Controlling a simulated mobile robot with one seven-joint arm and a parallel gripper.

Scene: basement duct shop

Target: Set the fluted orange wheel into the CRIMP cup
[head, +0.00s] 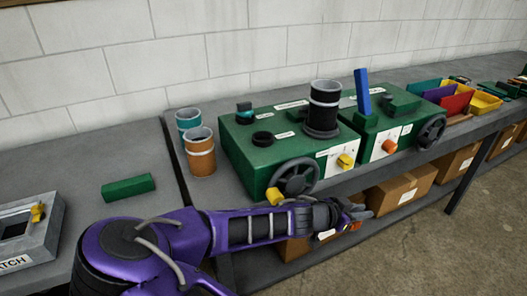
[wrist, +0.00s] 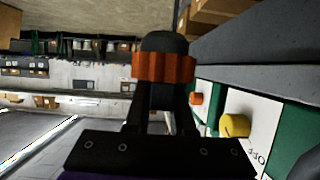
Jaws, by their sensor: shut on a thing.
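My gripper (head: 345,214) is stretched out in front of the green machines, above the floor side of the bench. It is shut on the fluted orange wheel (wrist: 165,68), which shows ribbed and orange between the fingers in the wrist view, with a dark rounded part beyond it. In the head view only a small orange bit of the wheel (head: 357,211) shows at the fingertips. On the left green machine (head: 247,158) are a dark round cup (head: 263,138) and a teal-and-black piece (head: 244,115). Their labels are too small to read, so I cannot tell which cup is CRIMP.
A black handwheel (head: 299,177), yellow knob (head: 345,161) and orange knob (head: 389,146) stick out from the machine fronts. A tall black cylinder (head: 324,105) and blue lever (head: 362,92) rise above them. Orange (head: 200,155) and teal cans stand left. Cardboard boxes (head: 403,187) sit below.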

